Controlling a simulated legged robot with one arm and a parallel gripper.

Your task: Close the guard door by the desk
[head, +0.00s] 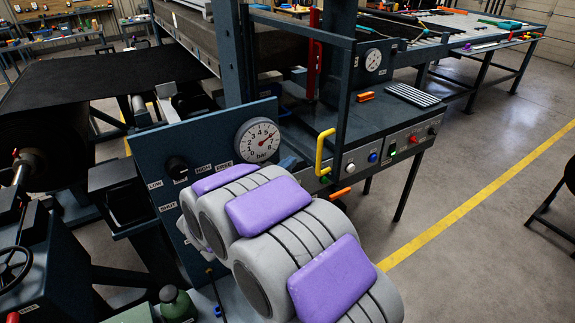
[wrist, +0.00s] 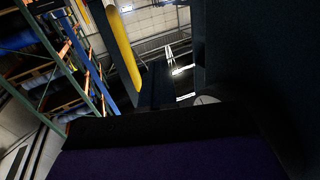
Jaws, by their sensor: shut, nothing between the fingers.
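The guard door (head: 343,105) is a dark blue frame. It stands out at an angle from the press post, above the front of the grey control desk (head: 395,130), and looks open. Its yellow handle (head: 322,153) is upright on the door's lower edge; a yellow bar, likely this handle, shows close by at the top of the wrist view (wrist: 125,45). My arm, with purple pads, fills the lower middle of the head view and hides my gripper there. In the wrist view my gripper (wrist: 165,130) is a dark black and purple shape along the bottom, shut and empty.
A panel with a round pressure gauge (head: 257,140) and a black knob (head: 177,167) stands just behind my arm. A dark belt (head: 90,80) and roller lie at left.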

